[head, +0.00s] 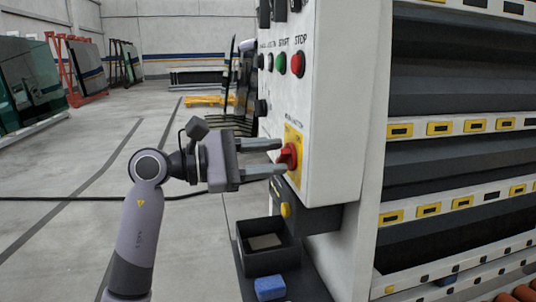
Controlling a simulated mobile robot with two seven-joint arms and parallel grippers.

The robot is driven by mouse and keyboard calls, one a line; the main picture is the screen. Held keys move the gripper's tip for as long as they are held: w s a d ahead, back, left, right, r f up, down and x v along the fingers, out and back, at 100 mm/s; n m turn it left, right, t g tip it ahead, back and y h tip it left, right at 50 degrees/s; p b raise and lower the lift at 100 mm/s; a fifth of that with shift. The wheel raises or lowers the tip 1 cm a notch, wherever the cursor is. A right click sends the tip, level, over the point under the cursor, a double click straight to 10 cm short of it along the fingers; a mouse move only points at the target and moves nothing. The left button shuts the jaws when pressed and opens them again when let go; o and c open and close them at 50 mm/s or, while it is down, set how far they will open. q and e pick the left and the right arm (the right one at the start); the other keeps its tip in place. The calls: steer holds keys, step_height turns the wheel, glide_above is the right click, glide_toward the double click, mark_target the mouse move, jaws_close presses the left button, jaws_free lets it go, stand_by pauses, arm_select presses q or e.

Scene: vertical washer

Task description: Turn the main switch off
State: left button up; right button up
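The main switch (288,157) is a red rotary knob on a yellow plate, low on the white control panel (335,110). My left gripper (283,157) is at the switch, with one finger above the knob and one below it. The fingers are spread apart, and the tips reach the sides of the knob; I cannot tell whether they touch it. The knob looks tilted, but its exact setting is too small to read. My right gripper is not in view.
Above the switch are a green start button (281,64) and a red stop button (298,63). Below are a black open box (268,256) and a blue block (270,288). Slatted machinery fills the right.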

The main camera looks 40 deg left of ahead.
arm_select(q)
jaws_close()
stand_by(0.3)
steer(key=n, duration=0.4)
steer(key=shift+p, duration=0.4)
steer(key=shift+w+a+n+p, duration=0.15)
steer(key=shift+n+p, duration=2.3)
steer(key=shift+n, duration=1.05)
steer(key=shift+w+a+n+p, duration=0.1)
steer(key=shift+n+p, duration=2.35)
steer(key=shift+n, duration=1.05)
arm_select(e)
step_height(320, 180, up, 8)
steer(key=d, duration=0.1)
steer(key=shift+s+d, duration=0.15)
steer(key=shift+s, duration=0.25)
